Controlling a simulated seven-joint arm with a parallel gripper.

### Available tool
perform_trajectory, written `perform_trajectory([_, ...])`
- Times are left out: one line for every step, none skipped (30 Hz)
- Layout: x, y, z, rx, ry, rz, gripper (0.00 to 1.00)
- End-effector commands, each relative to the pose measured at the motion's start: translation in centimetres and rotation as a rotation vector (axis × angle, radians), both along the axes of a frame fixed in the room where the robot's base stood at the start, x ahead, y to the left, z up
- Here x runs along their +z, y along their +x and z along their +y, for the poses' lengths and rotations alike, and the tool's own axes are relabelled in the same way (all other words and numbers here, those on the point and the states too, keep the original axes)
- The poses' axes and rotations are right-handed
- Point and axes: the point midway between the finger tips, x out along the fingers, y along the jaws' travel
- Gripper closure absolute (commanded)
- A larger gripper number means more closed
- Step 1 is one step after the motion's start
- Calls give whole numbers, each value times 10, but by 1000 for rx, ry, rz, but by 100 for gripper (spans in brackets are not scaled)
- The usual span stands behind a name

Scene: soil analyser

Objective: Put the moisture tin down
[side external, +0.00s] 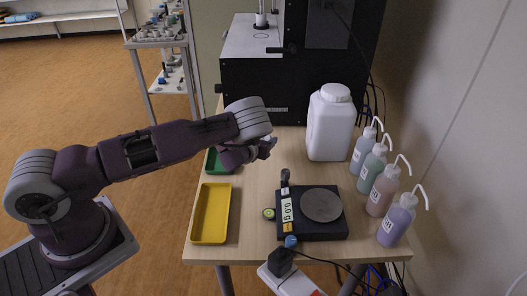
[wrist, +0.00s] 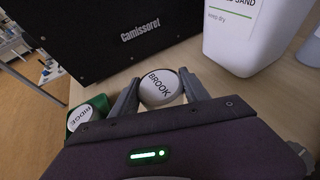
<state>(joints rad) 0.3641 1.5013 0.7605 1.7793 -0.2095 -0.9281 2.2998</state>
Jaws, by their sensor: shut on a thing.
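A round tin with a white lid marked BROOK (wrist: 160,88) sits between the two fingers of my gripper (wrist: 160,92) in the wrist view. The fingers touch it on both sides, so my gripper is shut on it. In the side view my gripper (side external: 266,148) is over the back part of the table, just right of the green tray (side external: 212,163). The tin is hardly visible there, and I cannot tell its height above the table. A second tin marked RIDGE (wrist: 80,118) lies in the green tray in the wrist view.
An empty yellow tray (side external: 226,213) lies at the front left of the table. A black scale (side external: 318,228) with a round plate stands at the front right. A white jug (side external: 330,128), several wash bottles (side external: 381,190) and a black machine (side external: 262,92) border the back and right.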

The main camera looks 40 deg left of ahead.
Motion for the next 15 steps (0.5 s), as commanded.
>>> perform_trajectory([13, 1, 0, -1, 0, -3, 88])
perform_trajectory([19, 0, 0, 0, 0, -2, 88])
perform_trajectory([26, 1, -1, -1, -1, -2, 88])
perform_trajectory([30, 1, -1, -4, -1, -2, 88])
perform_trajectory([35, 1, -3, -9, 1, -2, 88])
perform_trajectory([39, 1, -7, -21, 1, -3, 88])
perform_trajectory([42, 2, -13, -37, 4, -3, 88])
perform_trajectory([45, 3, -20, -57, 5, -3, 88])
perform_trajectory([49, 4, -33, -92, 10, -4, 88])
perform_trajectory([51, 4, -43, -122, 13, -7, 88])
perform_trajectory([54, 5, -56, -157, 16, -7, 88])
perform_trajectory([58, 4, -74, -207, 19, -9, 88])
perform_trajectory([61, 4, -88, -248, 21, -10, 88])
perform_trajectory([65, 3, -104, -291, 24, -13, 88])
perform_trajectory([69, 1, -125, -348, 26, -14, 88])
